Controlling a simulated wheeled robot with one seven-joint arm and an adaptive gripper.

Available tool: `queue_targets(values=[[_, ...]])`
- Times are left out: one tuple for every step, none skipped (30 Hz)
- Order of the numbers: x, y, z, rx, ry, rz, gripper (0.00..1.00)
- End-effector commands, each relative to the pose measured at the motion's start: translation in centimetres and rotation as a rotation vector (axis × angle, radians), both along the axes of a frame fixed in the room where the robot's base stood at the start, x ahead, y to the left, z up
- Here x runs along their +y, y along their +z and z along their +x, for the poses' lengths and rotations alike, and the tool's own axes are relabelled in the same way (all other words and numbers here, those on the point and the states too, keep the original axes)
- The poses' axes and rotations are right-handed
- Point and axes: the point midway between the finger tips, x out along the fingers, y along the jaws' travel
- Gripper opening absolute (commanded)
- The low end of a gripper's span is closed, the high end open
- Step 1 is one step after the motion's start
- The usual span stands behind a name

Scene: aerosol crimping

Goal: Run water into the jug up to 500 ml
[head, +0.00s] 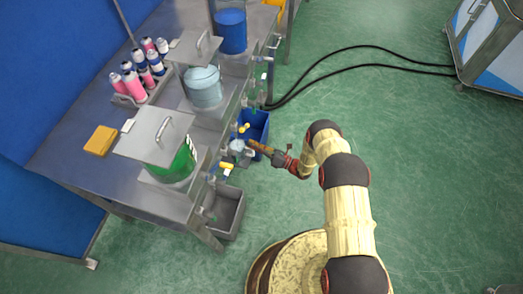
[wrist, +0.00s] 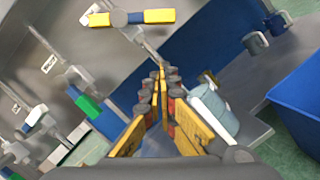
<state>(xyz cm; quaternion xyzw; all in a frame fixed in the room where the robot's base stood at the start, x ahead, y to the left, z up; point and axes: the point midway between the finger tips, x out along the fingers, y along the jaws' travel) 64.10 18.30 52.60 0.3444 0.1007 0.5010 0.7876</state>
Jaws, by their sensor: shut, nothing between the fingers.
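A translucent jug (head: 237,146) stands at the bench front, below the taps. A pale blue-grey vessel right of my fingers in the wrist view (wrist: 217,105) appears to be the same jug, partly hidden by them. Its marks and water level cannot be read. A tap handle with yellow ends and a blue middle (wrist: 128,18) lies crosswise beyond my fingertips; a yellow handle (head: 243,128) shows near the jug in the head view. My gripper (head: 252,143) is shut and empty, beside the jug. Its fingertips (wrist: 160,70) look apart from the handle.
Green (head: 176,165), pale blue (head: 203,88) and blue (head: 231,32) tanks stand on the bench. A blue bin (head: 262,120) and grey bin (head: 237,215) stand below. Other taps (wrist: 88,104) line the edge. Several bottles (head: 134,85) stand behind. Black hoses (head: 355,48) cross the floor.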

Motion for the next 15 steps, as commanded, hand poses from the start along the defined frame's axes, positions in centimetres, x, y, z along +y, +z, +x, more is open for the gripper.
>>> queue_targets(values=[[1.0,0.0,0.4,0.000,0.004,0.000,0.00],[1.5,0.1,0.6,0.001,0.004,-0.001,0.00],[2.0,0.2,0.9,0.002,0.002,0.000,0.00],[1.5,0.9,1.4,-0.002,-0.002,-0.001,0.00],[1.3,1.3,1.8,-0.002,-0.002,0.000,0.00],[1.1,1.7,2.0,-0.002,-0.002,0.000,0.00],[1.1,2.0,2.3,-0.002,-0.002,0.000,0.00],[1.0,2.3,2.5,-0.001,-0.002,0.000,0.00],[0.9,2.5,2.6,0.000,-0.001,0.000,0.00],[0.9,2.7,2.8,0.001,-0.001,0.000,0.00],[0.8,2.9,2.9,0.001,-0.001,0.000,0.00],[0.8,3.0,3.0,0.001,0.000,0.000,0.00],[0.8,3.2,3.1,0.000,0.000,0.000,0.00],[0.7,3.2,3.2,0.000,0.000,0.000,0.00],[0.7,3.3,3.2,0.001,0.000,0.000,0.00]])
